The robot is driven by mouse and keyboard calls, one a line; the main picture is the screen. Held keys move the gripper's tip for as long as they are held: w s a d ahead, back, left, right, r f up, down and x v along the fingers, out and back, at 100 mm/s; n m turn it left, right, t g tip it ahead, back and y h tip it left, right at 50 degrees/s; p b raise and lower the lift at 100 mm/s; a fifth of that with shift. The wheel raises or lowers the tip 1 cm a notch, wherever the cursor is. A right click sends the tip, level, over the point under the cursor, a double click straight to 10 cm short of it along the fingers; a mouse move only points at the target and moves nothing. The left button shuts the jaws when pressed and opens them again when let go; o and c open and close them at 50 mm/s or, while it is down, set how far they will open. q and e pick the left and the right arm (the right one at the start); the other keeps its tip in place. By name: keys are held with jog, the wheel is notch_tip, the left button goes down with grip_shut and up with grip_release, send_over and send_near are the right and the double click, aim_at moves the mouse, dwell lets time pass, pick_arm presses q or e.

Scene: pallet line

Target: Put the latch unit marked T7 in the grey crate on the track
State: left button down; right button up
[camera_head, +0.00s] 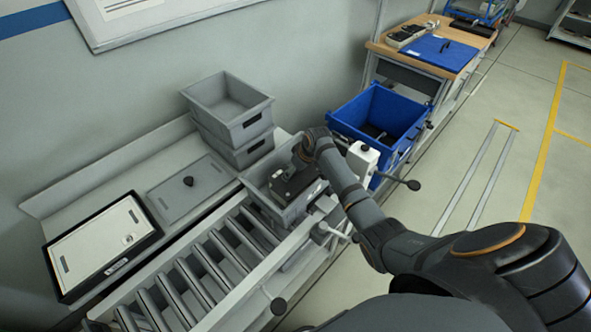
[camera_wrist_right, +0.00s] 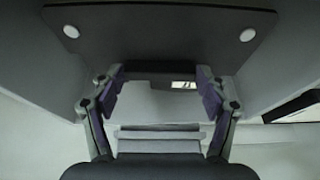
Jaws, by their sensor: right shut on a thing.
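The grey crate (camera_head: 293,214) stands on the roller track near the middle of the head view. My right arm reaches over it from the right, and my right gripper (camera_head: 292,187) is down at the crate's opening. In the right wrist view the padded fingers (camera_wrist_right: 160,105) stand apart on either side of a pale piece (camera_wrist_right: 160,98), and the gripper is shut on it. It appears to be a latch unit; no T7 mark is readable. The arm and gripper hide much of the crate's inside. My left gripper is not in view.
Stacked grey crates (camera_head: 229,108) stand on the ledge behind the track, beside a grey panel with a black knob (camera_head: 190,190). A black-edged case (camera_head: 100,250) lies at left. A blue bin (camera_head: 350,118) stands beyond the crate. The rollers (camera_head: 200,280) at left are bare.

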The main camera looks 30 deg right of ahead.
jog(key=shift+f, duration=0.45)
jog(key=o, duration=1.8)
jog(key=b+v, duration=0.1)
jog(key=v, duration=1.2)
jog(key=shift+w+r, duration=0.15)
